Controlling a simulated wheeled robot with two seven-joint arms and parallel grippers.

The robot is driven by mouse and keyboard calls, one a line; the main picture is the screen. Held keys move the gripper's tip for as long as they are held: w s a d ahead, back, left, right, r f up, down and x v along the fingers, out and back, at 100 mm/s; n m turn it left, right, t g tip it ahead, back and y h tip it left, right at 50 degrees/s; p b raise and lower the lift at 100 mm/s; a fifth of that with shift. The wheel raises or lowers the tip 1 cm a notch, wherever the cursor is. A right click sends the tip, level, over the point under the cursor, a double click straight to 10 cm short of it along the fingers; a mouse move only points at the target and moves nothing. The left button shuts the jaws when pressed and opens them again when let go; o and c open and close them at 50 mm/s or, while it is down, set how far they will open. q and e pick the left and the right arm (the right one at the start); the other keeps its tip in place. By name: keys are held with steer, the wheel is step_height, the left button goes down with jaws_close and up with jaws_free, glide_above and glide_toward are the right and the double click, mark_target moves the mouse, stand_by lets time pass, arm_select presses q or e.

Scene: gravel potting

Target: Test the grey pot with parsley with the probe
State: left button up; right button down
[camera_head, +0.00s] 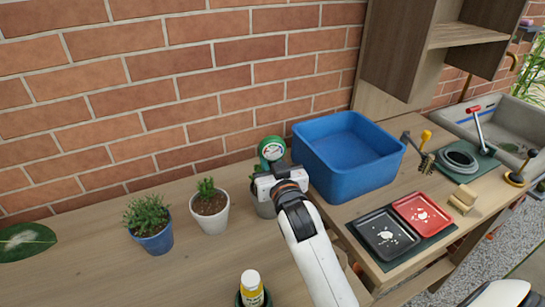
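The probe, with a round green-rimmed dial (271,149), stands upright just behind and above my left gripper (264,184). The gripper appears shut on the probe below the dial. A grey pot (264,209) shows just under the gripper, mostly covered by it. My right gripper is not in view.
A white pot (210,218) and a blue pot (155,242), both with green plants, stand to the left. A blue bin (347,181) is close on the right. Black (385,259) and red (423,232) trays lie front right.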

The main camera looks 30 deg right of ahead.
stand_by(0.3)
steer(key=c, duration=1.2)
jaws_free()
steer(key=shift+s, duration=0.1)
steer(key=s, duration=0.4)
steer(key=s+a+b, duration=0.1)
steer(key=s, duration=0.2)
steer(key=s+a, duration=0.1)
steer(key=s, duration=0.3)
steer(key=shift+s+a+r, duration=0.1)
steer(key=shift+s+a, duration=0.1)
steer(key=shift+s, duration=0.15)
